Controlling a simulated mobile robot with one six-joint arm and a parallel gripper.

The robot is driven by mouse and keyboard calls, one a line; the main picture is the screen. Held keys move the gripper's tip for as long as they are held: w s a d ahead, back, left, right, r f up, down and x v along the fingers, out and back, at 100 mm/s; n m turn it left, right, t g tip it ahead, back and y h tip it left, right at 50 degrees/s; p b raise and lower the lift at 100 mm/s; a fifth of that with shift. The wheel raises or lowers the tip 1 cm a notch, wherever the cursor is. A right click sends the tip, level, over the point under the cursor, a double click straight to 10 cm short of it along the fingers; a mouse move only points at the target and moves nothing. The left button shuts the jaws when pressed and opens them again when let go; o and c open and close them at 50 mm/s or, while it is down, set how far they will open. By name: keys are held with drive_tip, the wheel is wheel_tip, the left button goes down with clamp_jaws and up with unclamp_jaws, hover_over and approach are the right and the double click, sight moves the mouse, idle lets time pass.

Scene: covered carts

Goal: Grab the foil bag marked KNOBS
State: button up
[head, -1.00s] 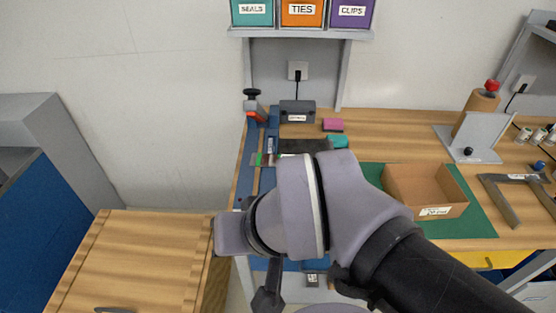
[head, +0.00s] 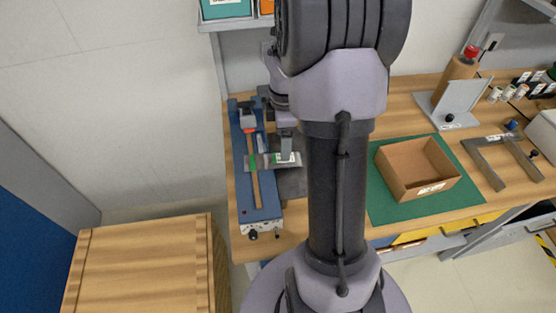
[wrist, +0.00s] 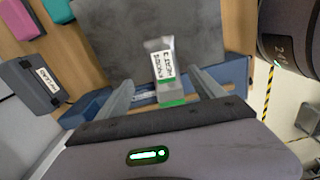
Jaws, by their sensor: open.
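A silver foil bag with a green band and a white label (wrist: 164,66) lies across the blue bag sealer and the dark mat. The label's print shows upside down in the wrist view and is too small to read surely. In the head view the bag (head: 286,160) is partly hidden by my gripper (head: 287,148). In the wrist view my gripper (wrist: 163,80) is open and empty, with one finger on each side of the bag. I cannot tell how far above it the fingertips are.
The blue sealer (head: 270,212) stands at the bench's left end. The dark grey mat (wrist: 185,35) lies beside it. A cardboard box (head: 400,189) sits on a green mat (head: 384,208) to the right. A wooden-topped cart (head: 140,270) stands at front left.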

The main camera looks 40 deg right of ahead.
sight(273, 161)
drive_tip(key=shift+w+f, duration=0.1)
drive_tip(key=shift+f, duration=0.5)
drive_tip(key=shift+a+f, duration=0.15)
drive_tip(key=shift+f, duration=0.1)
drive_tip(key=f+b, duration=0.1)
drive_tip(key=f, duration=0.2)
drive_tip(key=f+b, duration=0.1)
drive_tip(key=shift+s+a+f+b, duration=0.2)
drive_tip(key=shift+a+f+b, duration=0.15)
drive_tip(key=shift+f, duration=0.05)
drive_tip(key=shift+r, duration=0.15)
drive_tip(key=shift+c, duration=0.9)
drive_tip(key=c, duration=1.3)
